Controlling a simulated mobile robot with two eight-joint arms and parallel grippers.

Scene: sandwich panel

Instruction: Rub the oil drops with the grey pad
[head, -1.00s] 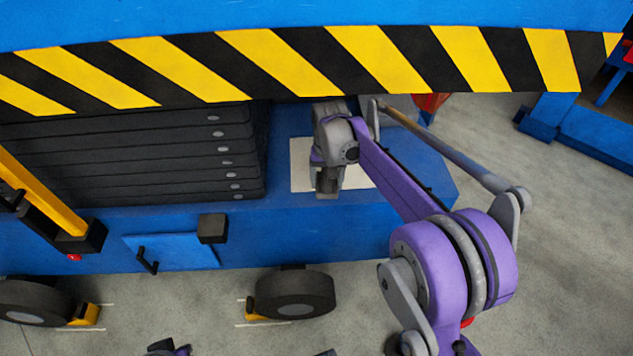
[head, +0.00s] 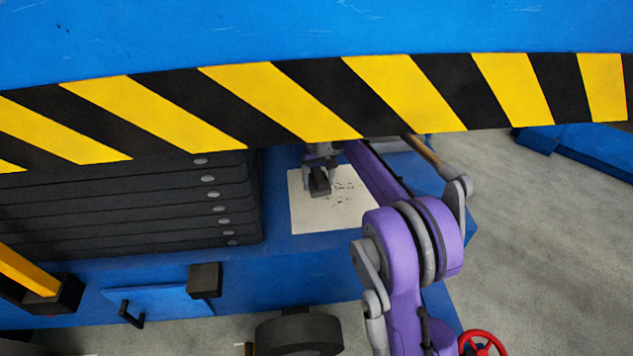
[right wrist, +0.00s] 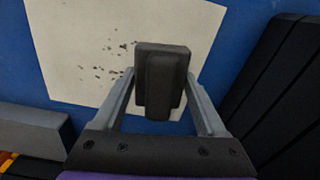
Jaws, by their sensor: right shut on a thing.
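The dark grey pad (right wrist: 160,75), a block with a raised grip, is held between the fingers of my right gripper (right wrist: 158,100). In the head view the pad (head: 320,184) is over the left part of a cream panel (head: 310,221); I cannot tell whether it touches. The oil drops (head: 345,190) are small dark specks on the panel, just right of the pad. In the right wrist view the oil drops (right wrist: 100,70) lie left of the pad on the cream panel (right wrist: 75,35). My left gripper is not in view.
The panel lies on a blue base (head: 270,260). Stacked black plates (head: 150,215) stand close to its left. A blue deck with a yellow-and-black striped edge (head: 400,95) overhangs the back and hides part of my right arm. Open floor (head: 560,230) is at the right.

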